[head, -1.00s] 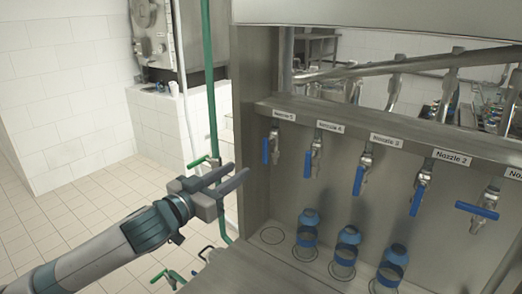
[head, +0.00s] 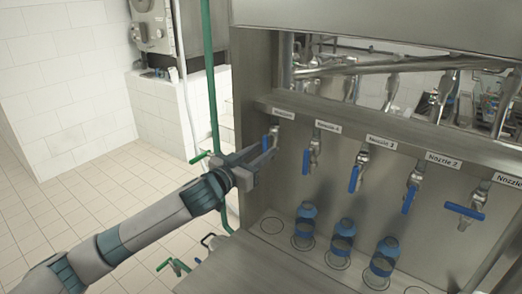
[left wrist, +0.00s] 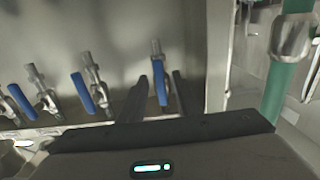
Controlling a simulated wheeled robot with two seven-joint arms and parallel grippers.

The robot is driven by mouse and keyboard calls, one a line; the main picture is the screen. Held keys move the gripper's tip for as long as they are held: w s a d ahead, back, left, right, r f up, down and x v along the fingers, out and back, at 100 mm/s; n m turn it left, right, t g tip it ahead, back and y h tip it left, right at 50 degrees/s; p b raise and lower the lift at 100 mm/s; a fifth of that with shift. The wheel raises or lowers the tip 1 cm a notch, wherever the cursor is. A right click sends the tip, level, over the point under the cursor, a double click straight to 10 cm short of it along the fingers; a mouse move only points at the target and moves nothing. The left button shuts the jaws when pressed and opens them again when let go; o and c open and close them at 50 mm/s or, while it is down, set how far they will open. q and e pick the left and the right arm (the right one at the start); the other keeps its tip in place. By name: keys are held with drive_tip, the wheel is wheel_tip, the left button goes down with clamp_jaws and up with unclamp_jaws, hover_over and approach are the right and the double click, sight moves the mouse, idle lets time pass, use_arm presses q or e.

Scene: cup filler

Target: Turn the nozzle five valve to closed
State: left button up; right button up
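The nozzle five valve (head: 273,130) is the leftmost in the head view, under a label too small to read clearly. Its blue handle (left wrist: 160,88) hangs down and is partly hidden behind my fingers in the head view. My left gripper (head: 262,155) is at this handle. In the left wrist view the handle shows between the two fingers of the left gripper (left wrist: 157,100), with a gap on each side. The gripper is open. Whether a finger touches the handle I cannot tell. My right gripper is not in view.
Further valves with blue handles hang to the right: nozzle 4 (head: 307,160), nozzle 3 (head: 354,178) and nozzle 2 (head: 409,198). The rightmost handle (head: 464,211) lies nearly sideways. A green pipe (head: 211,100) runs upright left of the steel frame.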

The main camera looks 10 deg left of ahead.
use_arm(q)
drive_tip(key=shift+c, duration=0.5)
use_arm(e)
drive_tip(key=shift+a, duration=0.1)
use_arm(q)
clamp_jaws()
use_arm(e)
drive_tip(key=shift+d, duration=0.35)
use_arm(q)
drive_tip(key=shift+a+m, duration=0.15)
drive_tip(key=shift+m, duration=0.35)
drive_tip(key=r+m, duration=0.1)
drive_tip(key=m, duration=0.4)
drive_tip(key=a+m, duration=0.1)
drive_tip(key=m, duration=0.5)
drive_tip(key=w+a+r+m, duration=0.1)
drive_tip(key=m, duration=0.5)
drive_tip(key=shift+a+r, duration=0.1)
drive_tip(key=shift+r, duration=0.2)
